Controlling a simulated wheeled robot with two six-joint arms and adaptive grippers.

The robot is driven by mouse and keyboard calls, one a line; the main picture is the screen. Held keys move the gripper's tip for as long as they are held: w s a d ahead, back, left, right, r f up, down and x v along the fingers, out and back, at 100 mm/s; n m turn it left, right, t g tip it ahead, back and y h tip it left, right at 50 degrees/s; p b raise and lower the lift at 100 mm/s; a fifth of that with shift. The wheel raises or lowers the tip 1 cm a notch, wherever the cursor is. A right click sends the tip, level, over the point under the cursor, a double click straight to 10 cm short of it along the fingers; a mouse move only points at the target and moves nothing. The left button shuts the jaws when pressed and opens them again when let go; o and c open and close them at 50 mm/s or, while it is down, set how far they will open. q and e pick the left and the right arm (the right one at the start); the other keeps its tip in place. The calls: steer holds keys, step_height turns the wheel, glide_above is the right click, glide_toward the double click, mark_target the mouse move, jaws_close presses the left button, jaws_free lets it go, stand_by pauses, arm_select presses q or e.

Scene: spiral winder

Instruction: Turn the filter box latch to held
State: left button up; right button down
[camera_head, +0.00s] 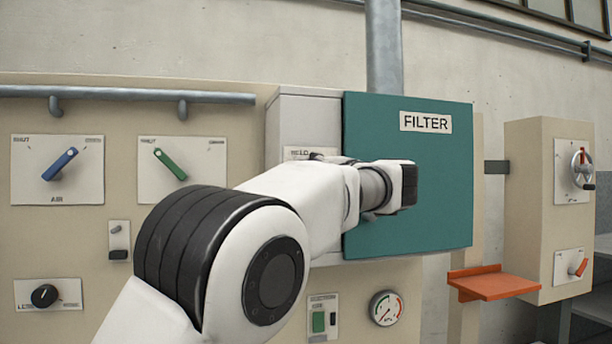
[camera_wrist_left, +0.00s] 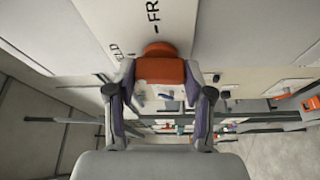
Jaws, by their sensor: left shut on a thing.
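The filter box (camera_head: 300,112) is pale grey, with a teal front (camera_head: 420,200) and a white FILTER label. A white label with partly hidden letters sits on its left part. My left arm reaches across the box and hides the latch and its fingertips in the head view. In the left wrist view, the orange-red latch (camera_wrist_left: 160,69) sits on a pale panel with printed lettering, partly readable as "FR". My left gripper (camera_wrist_left: 160,82) is shut on the latch, one finger on each side. My right gripper is not in view.
A blue lever (camera_head: 60,164) and a green lever (camera_head: 170,163) are on plates at the left. A gauge (camera_head: 386,308) is below the box. An orange shelf (camera_head: 492,284) and a beige box with a red-handled wheel (camera_head: 581,168) stand at the right.

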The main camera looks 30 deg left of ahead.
arm_select(q)
steer(key=shift+r+n, duration=0.2)
steer(key=shift+n, duration=0.6)
steer(key=o, duration=1.2)
steer(key=shift+c, duration=0.2)
steer(key=shift+w+f, duration=0.1)
steer(key=shift+w, duration=0.1)
steer(key=v, duration=1.1)
steer(key=shift+d+r, duration=0.2)
steer(key=shift+d, duration=0.15)
steer(key=shift+s, duration=0.1)
